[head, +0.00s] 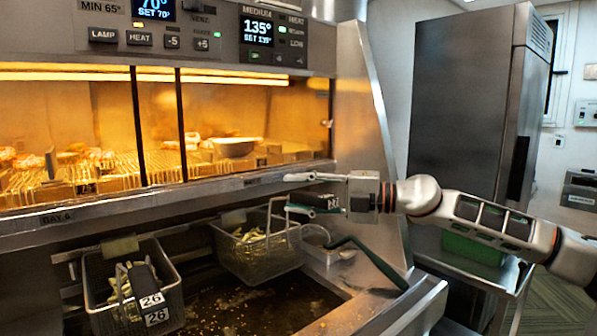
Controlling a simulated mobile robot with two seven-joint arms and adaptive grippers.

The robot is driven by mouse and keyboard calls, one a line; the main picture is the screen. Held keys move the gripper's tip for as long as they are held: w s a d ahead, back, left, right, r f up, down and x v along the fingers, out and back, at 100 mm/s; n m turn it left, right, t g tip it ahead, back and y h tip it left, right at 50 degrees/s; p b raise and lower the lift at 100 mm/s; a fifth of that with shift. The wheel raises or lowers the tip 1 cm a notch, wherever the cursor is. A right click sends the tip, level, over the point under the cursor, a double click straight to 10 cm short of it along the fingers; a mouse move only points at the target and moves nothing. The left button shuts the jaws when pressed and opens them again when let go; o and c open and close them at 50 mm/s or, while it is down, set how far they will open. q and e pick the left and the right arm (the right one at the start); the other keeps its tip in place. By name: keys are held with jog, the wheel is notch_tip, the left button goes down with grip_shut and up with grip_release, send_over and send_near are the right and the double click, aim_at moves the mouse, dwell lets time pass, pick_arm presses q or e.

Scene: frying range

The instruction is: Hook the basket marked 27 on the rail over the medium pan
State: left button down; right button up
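A wire basket (262,262) with pale fries in it is at the back of the fryer well, in the middle of the head view. It seems to hang at the rail, above the dark oil. Its black handle (316,201) carries a small tag (333,202) that seems to read 27. My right gripper (289,193) is around the handle from the right. Its fingers are apart, with a visible gap between the upper finger and the handle. The hook's contact with the rail is too small to tell. My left gripper is not in view.
A basket marked 26 (172,292) with fries stands at the left. Oil with crumbs (262,305) fills the well. A dark green handle (368,256) leans over the right edge beside a small container (322,252). The lit warming cabinet (230,180) is above.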

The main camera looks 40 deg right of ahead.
jog(key=shift+r, duration=2.8)
